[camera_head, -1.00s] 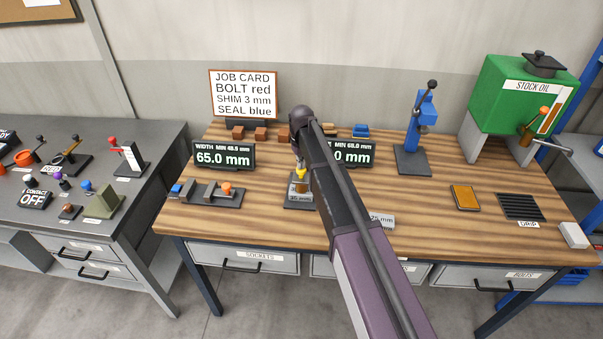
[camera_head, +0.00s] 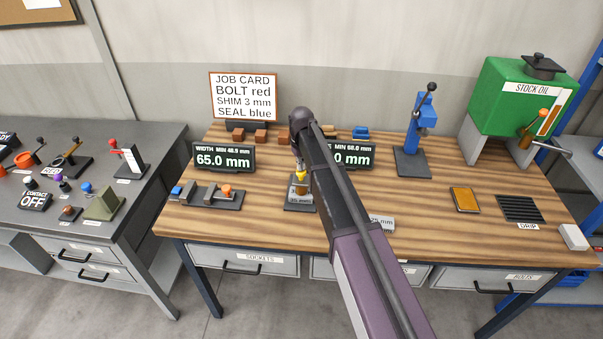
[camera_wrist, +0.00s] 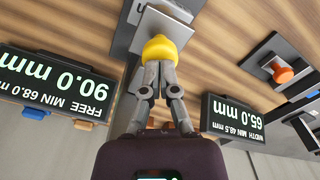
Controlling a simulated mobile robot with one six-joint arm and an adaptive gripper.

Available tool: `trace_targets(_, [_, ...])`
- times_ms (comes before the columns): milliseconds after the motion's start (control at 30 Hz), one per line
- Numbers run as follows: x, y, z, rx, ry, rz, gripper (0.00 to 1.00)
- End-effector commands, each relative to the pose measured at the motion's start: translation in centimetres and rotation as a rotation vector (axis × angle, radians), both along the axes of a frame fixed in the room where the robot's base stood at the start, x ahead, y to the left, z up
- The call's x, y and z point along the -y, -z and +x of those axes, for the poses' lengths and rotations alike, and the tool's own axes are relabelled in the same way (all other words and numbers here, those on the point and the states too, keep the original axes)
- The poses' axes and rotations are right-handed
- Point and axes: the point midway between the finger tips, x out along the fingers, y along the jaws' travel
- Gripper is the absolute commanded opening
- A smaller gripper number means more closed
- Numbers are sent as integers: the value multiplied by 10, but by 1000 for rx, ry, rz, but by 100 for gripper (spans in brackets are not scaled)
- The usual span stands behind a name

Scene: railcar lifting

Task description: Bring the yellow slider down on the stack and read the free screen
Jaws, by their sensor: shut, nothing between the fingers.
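The yellow slider (camera_head: 301,176) stands on a small upright gauge with a grey base (camera_head: 299,207), left of my arm on the wooden bench. In the wrist view the yellow slider's rounded knob (camera_wrist: 160,48) is right at the tips of my gripper (camera_wrist: 159,68). The fingers are shut together with nothing between them; I cannot tell if they press on the knob. The free screen (camera_wrist: 57,81) reads 90.0 mm, with MIN 68.0 mm. In the head view my arm partly covers the free screen (camera_head: 354,155). The stack under the slider is mostly hidden.
The width screen (camera_head: 224,157) reads 65.0 mm, beside a slide fixture with an orange knob (camera_head: 227,190). The job card (camera_head: 243,96) reads BOLT red, SHIM 3 mm, SEAL blue. A blue press (camera_head: 417,133) and green oil tank (camera_head: 510,101) stand right.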

Motion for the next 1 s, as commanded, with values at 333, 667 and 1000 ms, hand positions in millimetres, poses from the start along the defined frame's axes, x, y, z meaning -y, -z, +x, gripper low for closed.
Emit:
trace_targets(333, [0,-17,0,0,0,0,0])
trace_targets(667, [0,-25,0,0,0,0,0])
trace_targets(1000, [0,-25,0,0,0,0,0])
